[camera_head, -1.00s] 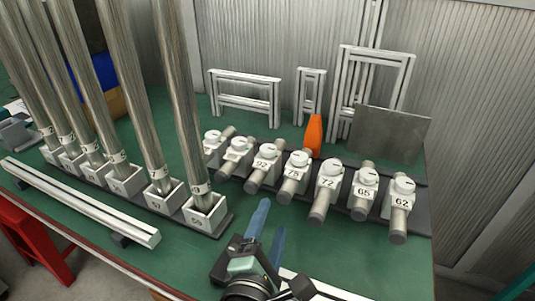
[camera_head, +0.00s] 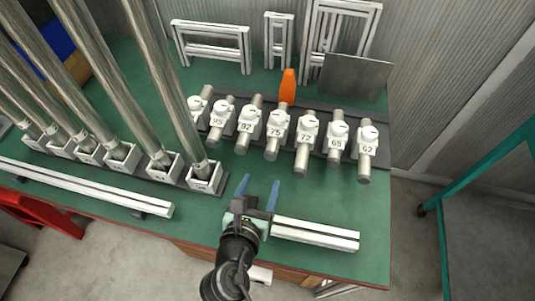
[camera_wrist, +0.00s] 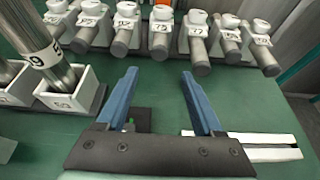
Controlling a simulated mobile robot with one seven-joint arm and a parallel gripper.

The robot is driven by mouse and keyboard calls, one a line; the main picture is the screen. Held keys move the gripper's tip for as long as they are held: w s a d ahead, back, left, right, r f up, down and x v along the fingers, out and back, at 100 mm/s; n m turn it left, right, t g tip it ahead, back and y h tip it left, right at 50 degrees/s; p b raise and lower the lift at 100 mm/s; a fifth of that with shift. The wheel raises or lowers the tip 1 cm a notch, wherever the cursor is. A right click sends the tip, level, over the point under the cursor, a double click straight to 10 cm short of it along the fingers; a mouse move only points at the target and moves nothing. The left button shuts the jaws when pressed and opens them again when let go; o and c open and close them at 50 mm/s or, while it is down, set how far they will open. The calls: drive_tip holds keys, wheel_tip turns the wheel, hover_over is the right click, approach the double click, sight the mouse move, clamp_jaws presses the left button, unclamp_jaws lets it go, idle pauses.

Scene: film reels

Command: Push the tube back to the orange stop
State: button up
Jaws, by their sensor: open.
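Several short grey tubes sit in white numbered clamps on a dark rail. The orange stop (camera_head: 288,88) stands upright behind the clamp marked 75; it also shows in the wrist view (camera_wrist: 162,12). The tube in clamp 75 (camera_head: 270,154) lines up with that stop, and its front end (camera_wrist: 159,48) faces me. My gripper (camera_head: 258,184) is open and empty, low over the green table in front of the tubes. In the wrist view its blue fingers (camera_wrist: 159,75) point toward this tube, apart from it.
Tall metal tubes (camera_head: 165,75) stand in white sockets close on the left. A white rail (camera_head: 315,233) lies right of my gripper, another (camera_head: 85,187) at far left. Frames (camera_head: 210,38) and a grey plate (camera_head: 357,78) stand behind. Green table is clear between gripper and clamps.

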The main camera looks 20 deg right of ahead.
sight(270, 157)
drive_tip(key=b+x, duration=0.1)
drive_tip(key=x, duration=0.9)
drive_tip(key=shift+w+d, duration=0.1)
drive_tip(key=shift+w, duration=0.05)
clamp_jaws()
idle(1.0)
